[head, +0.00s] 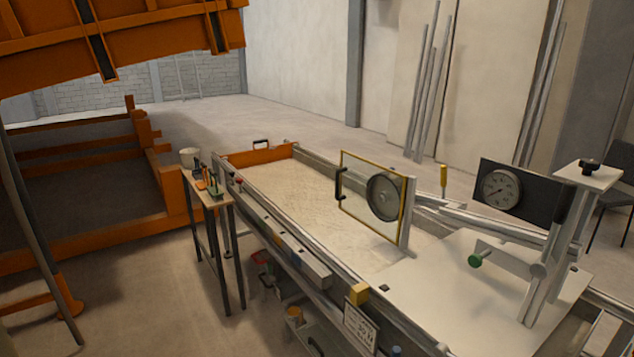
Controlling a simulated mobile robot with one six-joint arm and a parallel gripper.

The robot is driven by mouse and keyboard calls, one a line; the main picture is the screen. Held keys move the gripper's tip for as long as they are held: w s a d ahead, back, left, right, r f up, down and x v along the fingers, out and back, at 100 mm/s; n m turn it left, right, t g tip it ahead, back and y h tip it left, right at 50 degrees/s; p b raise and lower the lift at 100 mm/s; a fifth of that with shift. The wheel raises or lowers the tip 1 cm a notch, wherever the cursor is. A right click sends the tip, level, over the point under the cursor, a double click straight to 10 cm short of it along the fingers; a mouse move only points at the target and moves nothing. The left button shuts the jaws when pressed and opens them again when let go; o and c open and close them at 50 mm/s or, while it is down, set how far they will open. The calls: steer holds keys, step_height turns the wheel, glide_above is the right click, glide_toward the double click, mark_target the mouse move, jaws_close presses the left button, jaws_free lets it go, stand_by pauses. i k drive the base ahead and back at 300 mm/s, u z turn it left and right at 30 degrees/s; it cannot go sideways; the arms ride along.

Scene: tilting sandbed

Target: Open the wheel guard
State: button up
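The wheel guard (355,195) is a clear upright panel with a yellow frame, standing over the sandbed near the middle of the head view. A black handle (340,184) is on its left edge. A grey round wheel (384,196) shows through the right part of the panel. A pale upright post (409,212) stands along the guard's right edge. The guard appears to stand across the near side of the wheel; I cannot tell whether it is latched. My gripper is not in view.
The sandbed (290,195) is a long trough with metal rails. A white plate (440,285), a dial gauge (500,188) and a green knob (475,260) are at right. A narrow tool table (209,196) stands left. Floor is open at lower left.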

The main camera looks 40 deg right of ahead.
mark_target(339, 197)
steer(key=u, duration=0.55)
steer(key=i, duration=1.4)
steer(key=u, duration=0.35)
